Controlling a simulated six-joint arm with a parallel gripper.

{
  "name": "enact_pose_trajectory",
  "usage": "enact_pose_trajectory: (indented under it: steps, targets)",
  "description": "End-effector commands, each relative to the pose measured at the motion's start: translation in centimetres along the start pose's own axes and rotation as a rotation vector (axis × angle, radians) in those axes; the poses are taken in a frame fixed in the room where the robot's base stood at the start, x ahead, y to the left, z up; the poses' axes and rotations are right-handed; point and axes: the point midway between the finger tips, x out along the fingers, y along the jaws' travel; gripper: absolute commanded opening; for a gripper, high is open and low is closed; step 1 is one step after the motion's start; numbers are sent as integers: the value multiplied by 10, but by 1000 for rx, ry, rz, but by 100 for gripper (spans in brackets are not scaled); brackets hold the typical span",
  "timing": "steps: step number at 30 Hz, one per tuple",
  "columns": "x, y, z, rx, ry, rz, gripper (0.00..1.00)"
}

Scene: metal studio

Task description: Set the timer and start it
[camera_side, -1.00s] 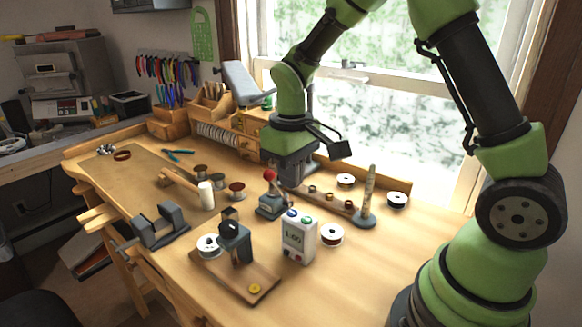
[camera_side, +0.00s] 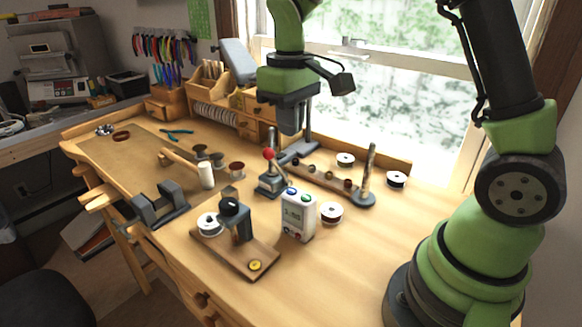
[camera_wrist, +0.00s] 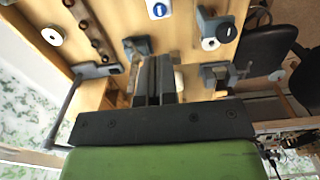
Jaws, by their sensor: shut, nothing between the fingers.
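The timer (camera_side: 298,217) is a small white upright box on the wooden bench. It has a small display with dark digits, perhaps 1:00, too small to read surely, and a green and a blue button on top. In the wrist view part of the timer (camera_wrist: 158,9) shows at the top edge, cut off by the frame. My gripper (camera_side: 291,130) is shut and empty, raised above the bench behind the timer and apart from it. In the wrist view its fingers (camera_wrist: 155,70) are together and point towards the bench.
A red-knobbed lever device (camera_side: 269,172) stands just left of the timer. A rack with a post (camera_side: 369,175) stands behind. The bench's right front is clear.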

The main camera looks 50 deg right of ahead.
Motion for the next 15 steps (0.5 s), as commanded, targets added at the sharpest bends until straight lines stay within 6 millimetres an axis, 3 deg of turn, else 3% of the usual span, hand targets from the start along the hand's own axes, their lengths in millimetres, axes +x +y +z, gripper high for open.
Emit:
enact_pose_trajectory:
  steps: [5,15]
  targets:
    - [-24,1,1,-2,-2,-3,0]
    - [-24,0,2,-2,-6,-4,0]
